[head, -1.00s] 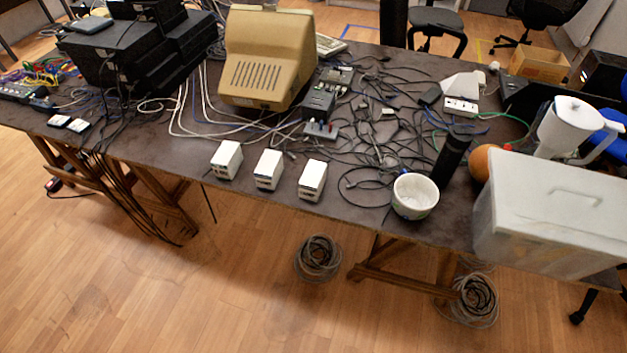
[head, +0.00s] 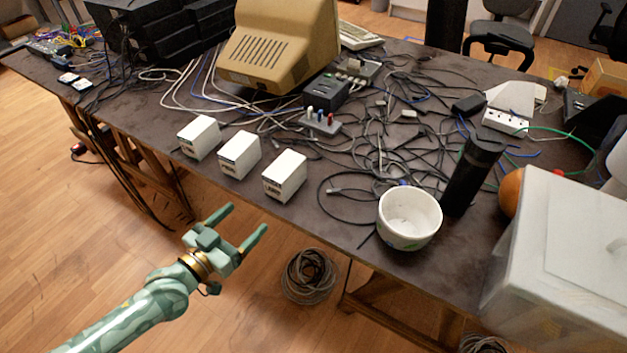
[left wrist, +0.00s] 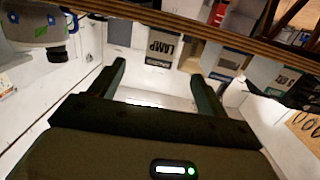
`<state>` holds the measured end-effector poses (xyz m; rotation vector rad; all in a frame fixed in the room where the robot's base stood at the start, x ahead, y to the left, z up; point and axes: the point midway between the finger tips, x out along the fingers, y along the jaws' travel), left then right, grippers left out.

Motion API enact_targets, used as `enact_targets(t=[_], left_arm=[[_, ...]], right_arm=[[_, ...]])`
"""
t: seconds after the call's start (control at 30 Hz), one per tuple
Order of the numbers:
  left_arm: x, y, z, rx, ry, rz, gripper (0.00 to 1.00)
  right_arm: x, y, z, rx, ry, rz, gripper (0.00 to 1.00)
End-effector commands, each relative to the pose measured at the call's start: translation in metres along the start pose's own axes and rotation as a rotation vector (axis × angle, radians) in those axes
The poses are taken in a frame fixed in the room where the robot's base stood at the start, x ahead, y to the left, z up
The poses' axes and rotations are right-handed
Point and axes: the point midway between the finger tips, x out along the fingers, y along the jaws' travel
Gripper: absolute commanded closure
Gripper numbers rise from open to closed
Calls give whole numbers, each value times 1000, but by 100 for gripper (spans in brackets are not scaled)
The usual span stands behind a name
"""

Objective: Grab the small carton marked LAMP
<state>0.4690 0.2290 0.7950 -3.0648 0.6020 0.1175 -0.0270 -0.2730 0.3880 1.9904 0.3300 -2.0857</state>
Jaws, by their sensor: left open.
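Three small white cartons stand in a row along the near edge of the dark table. In the left wrist view, which looks upside down, the carton marked LAMP (left wrist: 163,47) is the one nearest the bowl. By that order it is the rightmost carton (head: 285,176) in the head view, where its print is too small to read. My left gripper (head: 247,218) is open and empty, in front of the table edge and short of the cartons. In the left wrist view the LAMP carton shows beyond and between the fingertips (left wrist: 158,70). My right gripper is not in view.
The other cartons (head: 239,155) (head: 199,137) stand close to the left. A white bowl (head: 409,218), a black cylinder (head: 473,172) and a pale bin (head: 560,262) stand to the right. Tangled cables and a beige monitor (head: 278,42) lie behind. The floor in front is mostly clear.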

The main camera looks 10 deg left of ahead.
Motion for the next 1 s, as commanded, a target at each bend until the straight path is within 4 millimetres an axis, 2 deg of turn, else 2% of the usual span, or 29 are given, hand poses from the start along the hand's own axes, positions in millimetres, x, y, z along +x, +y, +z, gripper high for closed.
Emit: enact_targets(t=[0.03, 0.07, 0.17, 0.33, 0.53, 0.77, 0.97, 1.0], left_arm=[[1, 4, -18, -18, 44, 0, 24], [2, 5, -25, -25, 66, -6, 24], [10, 1, -26, -3, 78, -22, 24], [48, 0, -26, 1, 78, -23, 24], [94, -1, -28, 2, 74, -21, 24], [115, -1, -29, 3, 73, -21, 24], [146, -4, -15, 1, 70, -21, 24], [152, -4, -18, 0, 72, -22, 24]], right_arm=[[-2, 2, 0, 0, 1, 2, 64], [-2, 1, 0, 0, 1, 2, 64], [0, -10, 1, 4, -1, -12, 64], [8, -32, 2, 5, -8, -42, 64], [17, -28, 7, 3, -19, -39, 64], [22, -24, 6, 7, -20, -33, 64], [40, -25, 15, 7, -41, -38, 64], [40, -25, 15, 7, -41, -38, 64]])
